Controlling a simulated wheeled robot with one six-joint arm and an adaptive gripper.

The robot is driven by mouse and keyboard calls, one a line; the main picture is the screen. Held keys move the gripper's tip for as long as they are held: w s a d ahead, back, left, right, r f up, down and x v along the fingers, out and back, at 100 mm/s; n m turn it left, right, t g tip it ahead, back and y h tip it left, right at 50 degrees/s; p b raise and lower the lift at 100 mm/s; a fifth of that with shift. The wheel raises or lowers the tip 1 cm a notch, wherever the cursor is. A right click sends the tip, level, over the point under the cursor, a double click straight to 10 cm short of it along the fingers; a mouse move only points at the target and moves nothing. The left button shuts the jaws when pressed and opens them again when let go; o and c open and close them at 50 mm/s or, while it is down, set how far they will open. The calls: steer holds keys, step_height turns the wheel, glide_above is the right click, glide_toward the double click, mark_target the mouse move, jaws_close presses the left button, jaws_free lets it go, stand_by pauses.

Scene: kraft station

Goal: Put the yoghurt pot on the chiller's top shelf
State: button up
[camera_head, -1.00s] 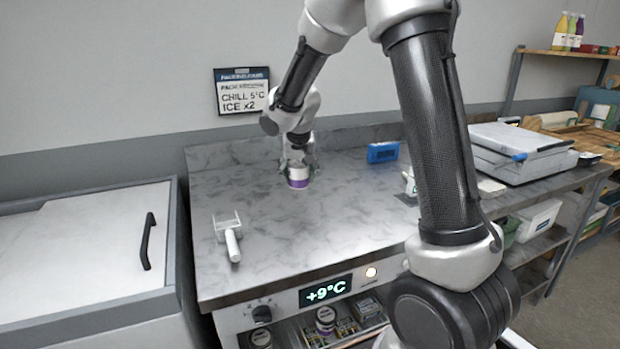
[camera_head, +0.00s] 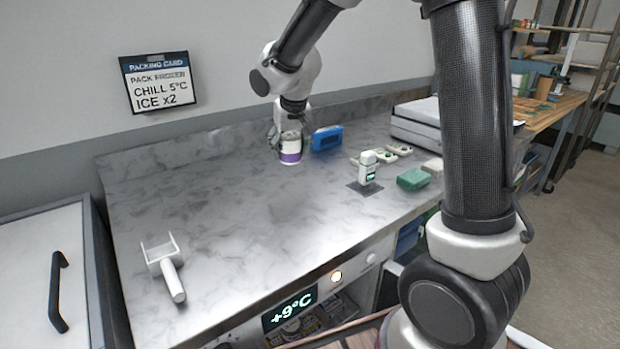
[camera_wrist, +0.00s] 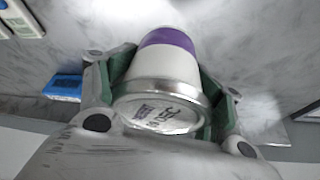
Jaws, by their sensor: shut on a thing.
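The yoghurt pot (camera_head: 291,152) is white with a purple band and a silver lid. My gripper (camera_head: 290,138) is shut on it from above, near the back of the marble counter. In the wrist view the pot (camera_wrist: 168,65) sits between the green finger pads of my gripper (camera_wrist: 160,95), lid toward the camera. I cannot tell whether its base touches the counter. The chiller (camera_head: 345,270) is under the counter, with a lit +9°C display (camera_head: 290,308). Its open front shows a little of the goods inside; my arm and the counter edge hide most of the shelves.
A white scoop (camera_head: 166,266) lies at the counter's left. A lidded chest (camera_head: 40,265) is at far left. The middle of the counter is clear.

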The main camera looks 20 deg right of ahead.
steer(key=shift+d, duration=0.4)
steer(key=shift+d+f, duration=0.1)
steer(key=shift+d, duration=0.05)
steer(key=shift+n, duration=0.3)
steer(key=shift+s+f, duration=0.1)
steer(key=shift+f, duration=0.1)
step_height(320, 180, down, 10)
steer(key=shift+r, duration=0.15)
steer(key=o, duration=1.2)
